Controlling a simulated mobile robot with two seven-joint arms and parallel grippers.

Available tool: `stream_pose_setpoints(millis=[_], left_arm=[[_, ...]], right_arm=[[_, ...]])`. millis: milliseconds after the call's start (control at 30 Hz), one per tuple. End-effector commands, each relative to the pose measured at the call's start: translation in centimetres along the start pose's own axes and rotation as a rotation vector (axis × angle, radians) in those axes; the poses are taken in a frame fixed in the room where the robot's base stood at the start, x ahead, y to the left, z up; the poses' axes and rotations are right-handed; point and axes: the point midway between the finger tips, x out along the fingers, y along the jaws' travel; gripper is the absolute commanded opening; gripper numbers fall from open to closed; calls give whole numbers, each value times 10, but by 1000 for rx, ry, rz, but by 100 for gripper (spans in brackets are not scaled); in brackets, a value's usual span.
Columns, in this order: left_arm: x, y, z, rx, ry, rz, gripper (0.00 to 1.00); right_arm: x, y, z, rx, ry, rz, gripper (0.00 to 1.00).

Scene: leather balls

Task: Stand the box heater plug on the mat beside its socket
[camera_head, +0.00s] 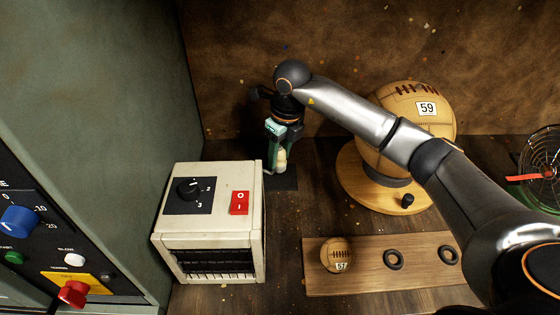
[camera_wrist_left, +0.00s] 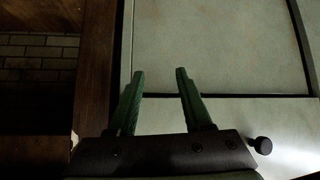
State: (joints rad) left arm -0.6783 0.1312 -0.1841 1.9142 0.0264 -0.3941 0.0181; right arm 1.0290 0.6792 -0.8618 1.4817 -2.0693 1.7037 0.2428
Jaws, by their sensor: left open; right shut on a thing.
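My right gripper (camera_head: 279,150) reaches down behind the box heater (camera_head: 212,222) and is shut on a small cream thing, apparently the heater plug (camera_head: 281,160). The plug looks upright, over or on the dark mat (camera_head: 287,183); I cannot tell whether it touches. The gripper hides part of the plug, and I cannot make out the socket. The heater is a cream box with a black dial, a red switch and a dark front grille. My left gripper (camera_wrist_left: 160,98) is open and empty in the left wrist view, over pale panels.
A large leather ball (camera_head: 418,105) numbered 59 rests on a round wooden stand (camera_head: 352,185) under my right arm. A small ball (camera_head: 336,255) and two black rings lie on a wooden board (camera_head: 365,283). A green cabinet (camera_head: 110,110) stands left; a fan (camera_head: 540,170) stands right.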

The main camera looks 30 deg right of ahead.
Motion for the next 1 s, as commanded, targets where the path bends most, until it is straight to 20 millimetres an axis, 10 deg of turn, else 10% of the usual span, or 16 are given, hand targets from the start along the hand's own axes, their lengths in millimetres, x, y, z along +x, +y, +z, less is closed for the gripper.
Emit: stream_pose_setpoints(millis=[533, 567, 800, 1000], left_arm=[[2, 0, 2, 0, 0, 0, 50], [1, 0, 1, 0, -1, 0, 50], [0, 0, 1, 0, -1, 0, 50], [0, 0, 1, 0, -1, 0, 50]], right_arm=[[30, 0, -4, 0, 0, 0, 0], [28, 0, -4, 1, 1, 0, 47], [28, 0, -4, 1, 1, 0, 74], [28, 0, -4, 1, 1, 0, 74]])
